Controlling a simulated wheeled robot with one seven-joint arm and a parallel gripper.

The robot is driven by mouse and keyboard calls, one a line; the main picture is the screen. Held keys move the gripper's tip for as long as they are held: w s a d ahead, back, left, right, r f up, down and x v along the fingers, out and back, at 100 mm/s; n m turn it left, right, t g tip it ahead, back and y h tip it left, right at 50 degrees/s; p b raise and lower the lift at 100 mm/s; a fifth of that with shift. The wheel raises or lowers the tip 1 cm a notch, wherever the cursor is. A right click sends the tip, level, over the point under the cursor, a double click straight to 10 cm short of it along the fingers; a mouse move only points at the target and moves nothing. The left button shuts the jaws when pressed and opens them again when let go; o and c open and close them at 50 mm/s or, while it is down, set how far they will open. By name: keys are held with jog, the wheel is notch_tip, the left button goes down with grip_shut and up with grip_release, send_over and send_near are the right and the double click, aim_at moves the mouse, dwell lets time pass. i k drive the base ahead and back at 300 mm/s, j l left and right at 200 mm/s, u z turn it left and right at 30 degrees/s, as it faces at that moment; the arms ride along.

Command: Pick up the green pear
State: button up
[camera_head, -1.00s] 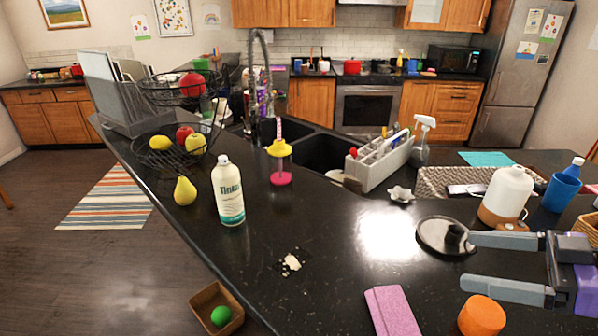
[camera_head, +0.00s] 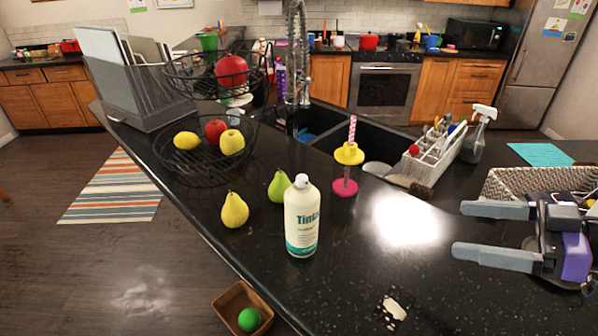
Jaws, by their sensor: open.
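The green pear (camera_head: 279,186) stands on the black counter, just behind and left of a white Tinti bottle (camera_head: 301,218) that covers part of its right side. A yellow pear (camera_head: 235,210) stands a little to its left and nearer. My gripper (camera_head: 471,231) is at the right of the view, open and empty, with its two grey fingers pointing left. It is well to the right of the green pear, with bare counter and the bottle between them.
A two-tier wire fruit basket (camera_head: 205,152) stands behind the pears. A wooden box (camera_head: 243,308) with a green ball is low at the counter's near left edge.

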aim_at(278, 187)
jog(key=i+j, duration=0.25)
jog(key=j, duration=0.15)
jog(key=i+j, duration=0.25)
jog(key=j, duration=0.15)
jog(key=i+j, duration=0.25)
jog(key=j, duration=0.15)
